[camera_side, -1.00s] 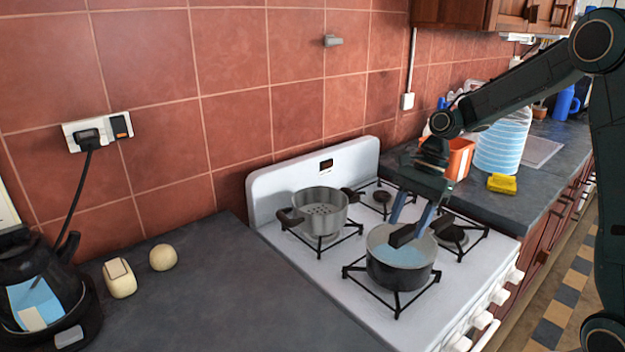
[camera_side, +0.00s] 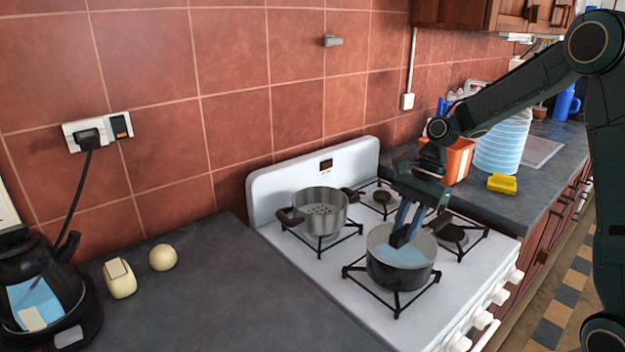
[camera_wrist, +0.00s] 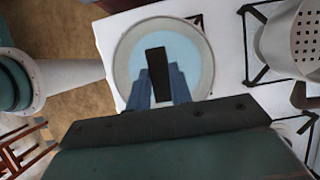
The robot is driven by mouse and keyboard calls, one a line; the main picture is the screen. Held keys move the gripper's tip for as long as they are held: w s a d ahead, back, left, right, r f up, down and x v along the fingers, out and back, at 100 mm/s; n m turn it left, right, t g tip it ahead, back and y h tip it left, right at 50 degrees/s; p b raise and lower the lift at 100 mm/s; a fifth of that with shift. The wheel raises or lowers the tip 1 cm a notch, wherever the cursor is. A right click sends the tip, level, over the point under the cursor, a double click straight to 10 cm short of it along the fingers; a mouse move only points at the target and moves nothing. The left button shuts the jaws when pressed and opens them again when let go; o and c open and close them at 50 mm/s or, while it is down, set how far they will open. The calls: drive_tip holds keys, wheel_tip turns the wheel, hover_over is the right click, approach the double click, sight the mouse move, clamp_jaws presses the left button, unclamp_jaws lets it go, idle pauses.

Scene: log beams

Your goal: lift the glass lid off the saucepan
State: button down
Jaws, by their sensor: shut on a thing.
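The saucepan (camera_side: 398,275) is a dark pan on the front left burner of the stove. Its round glass lid (camera_side: 414,255) lies at the pan's rim, pale blue inside a grey edge; I see no clear gap between lid and pan. The lid also fills the middle of the wrist view (camera_wrist: 201,62). It carries a dark bar handle (camera_wrist: 157,72). My gripper (camera_side: 403,227) points down over the lid, its blue fingers shut on the handle. In the wrist view the fingers (camera_wrist: 162,86) sit on either side of the handle, hiding part of the lid.
A steel strainer pot (camera_side: 321,208) stands on the burner behind, to the left. An orange container (camera_side: 459,158), a striped jug (camera_side: 502,147) and a yellow sponge (camera_side: 502,184) are on the right counter. The left counter's middle is clear.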

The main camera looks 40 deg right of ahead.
sight(405, 229)
drive_tip(key=shift+r, duration=0.15)
wheel_tip(405, 229, up, 10)
idle(0.9)
idle(0.5)
